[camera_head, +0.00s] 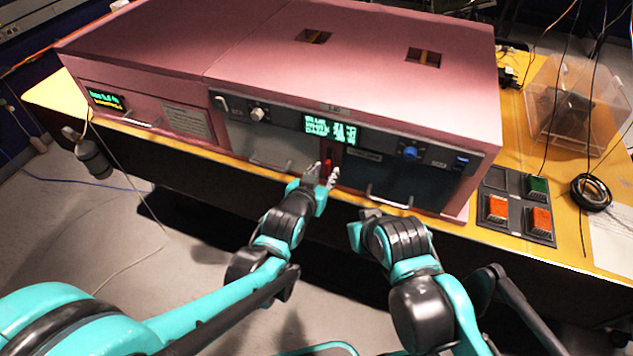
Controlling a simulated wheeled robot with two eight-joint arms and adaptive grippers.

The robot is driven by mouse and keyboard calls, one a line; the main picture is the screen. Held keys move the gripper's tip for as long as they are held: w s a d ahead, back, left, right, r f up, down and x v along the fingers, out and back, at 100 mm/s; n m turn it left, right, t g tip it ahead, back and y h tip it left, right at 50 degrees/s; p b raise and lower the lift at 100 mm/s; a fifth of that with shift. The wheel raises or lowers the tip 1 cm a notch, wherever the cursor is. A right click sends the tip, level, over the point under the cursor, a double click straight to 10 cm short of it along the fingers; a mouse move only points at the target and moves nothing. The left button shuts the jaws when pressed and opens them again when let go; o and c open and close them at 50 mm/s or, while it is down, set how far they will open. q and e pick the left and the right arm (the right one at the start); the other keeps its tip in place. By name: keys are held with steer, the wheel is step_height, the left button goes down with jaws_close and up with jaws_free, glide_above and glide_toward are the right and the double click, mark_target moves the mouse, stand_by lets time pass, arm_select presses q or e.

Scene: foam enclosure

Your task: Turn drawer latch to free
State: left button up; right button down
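A small red latch (327,166) sits upright on the front of the pink cabinet (280,50), on the narrow strip between a light drawer (268,146) and a dark drawer (395,176). My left gripper (325,174) is at the latch, its light fingertips apart with one on each side of the red part. Whether the fingers touch the latch cannot be told. My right gripper (361,219) is below the dark drawer, in front of the table edge and away from the latch. Its fingers are dark and hard to make out.
The drawers have bar handles, one below the dark drawer's face (389,202). Above are a green display (330,129), a white knob (257,113) and a blue knob (410,153). A button panel (517,205), clear bin (575,105) and coiled cable (591,191) lie right.

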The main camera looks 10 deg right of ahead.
arm_select(q)
steer(key=v, duration=1.1)
steer(key=shift+f, duration=0.1)
steer(key=s+a+f+n+g+y, duration=0.1)
steer(key=s+a+n+y, duration=0.1)
steer(key=a, duration=0.7)
steer(key=s+a+f+n+g+y, duration=0.1)
steer(key=s+a+f+n+y, duration=0.1)
steer(key=a, duration=0.7)
steer(key=s+a+f+n+g+y, duration=0.2)
steer(key=s+a+n+y, duration=0.1)
steer(key=a, duration=0.6)
steer(key=shift+s, duration=0.6)
steer(key=shift+w+d, duration=0.1)
